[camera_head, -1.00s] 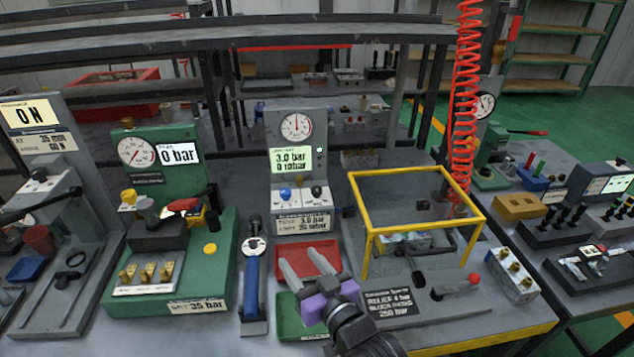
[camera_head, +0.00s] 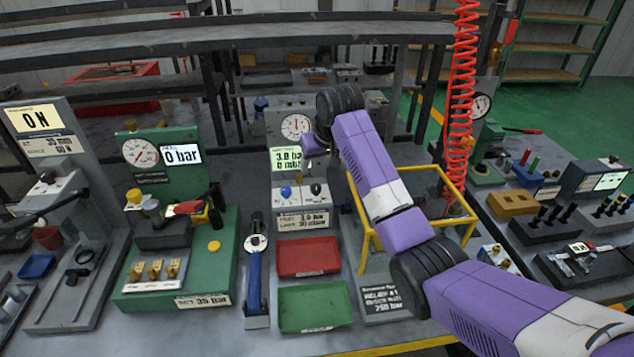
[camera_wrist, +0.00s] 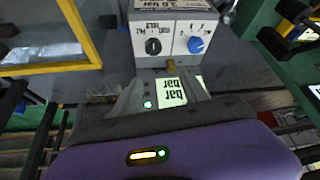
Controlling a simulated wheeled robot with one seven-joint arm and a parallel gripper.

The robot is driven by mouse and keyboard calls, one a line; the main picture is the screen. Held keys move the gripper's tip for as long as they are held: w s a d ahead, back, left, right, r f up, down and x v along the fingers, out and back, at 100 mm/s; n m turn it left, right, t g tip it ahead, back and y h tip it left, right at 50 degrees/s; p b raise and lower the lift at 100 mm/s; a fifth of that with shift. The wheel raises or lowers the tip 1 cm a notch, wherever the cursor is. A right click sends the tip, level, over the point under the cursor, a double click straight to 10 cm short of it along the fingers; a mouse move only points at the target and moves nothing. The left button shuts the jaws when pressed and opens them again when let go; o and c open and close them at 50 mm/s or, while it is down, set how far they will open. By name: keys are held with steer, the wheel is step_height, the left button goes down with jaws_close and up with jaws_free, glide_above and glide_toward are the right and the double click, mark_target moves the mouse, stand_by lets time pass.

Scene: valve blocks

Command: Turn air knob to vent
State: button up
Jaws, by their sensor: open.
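The grey test panel stands at the back centre, with a round gauge (camera_head: 296,127) and a lit display (camera_head: 286,159) reading about 3.0 bar. Below the display are a blue knob (camera_head: 286,192) and a black knob (camera_head: 316,189). In the inverted wrist view, the blue knob (camera_wrist: 196,45) and black knob (camera_wrist: 153,46) sit on white plates; the black knob's plate reads FILL and HOLD. Which one is the air knob I cannot read for certain. My gripper (camera_wrist: 165,84) is open and empty, above the knobs before the display. Its fingertips are apart from both knobs; in the head view they are hidden.
A yellow frame (camera_head: 366,240) stands right of the panel, under my arm. A red tray (camera_head: 307,257) and a green tray (camera_head: 314,306) lie in front. A blue-handled tool (camera_head: 255,280) and a green gauge station (camera_head: 218,262) stand to the left.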

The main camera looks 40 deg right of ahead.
mark_target(316, 187)
steer(key=shift+g, duration=0.6)
steer(key=shift+w+d+f+p, duration=0.1)
steer(key=shift+d+f, duration=0.05)
steer(key=shift+f, duration=1.25)
steer(key=shift+w+d+f+p, duration=0.1)
steer(key=shift+w+f, duration=0.05)
steer(key=shift+f, duration=1.25)
steer(key=shift+w+d+f+p, duration=0.1)
steer(key=shift+d+f, duration=0.05)
steer(key=shift+f, duration=1.25)
jaws_close()
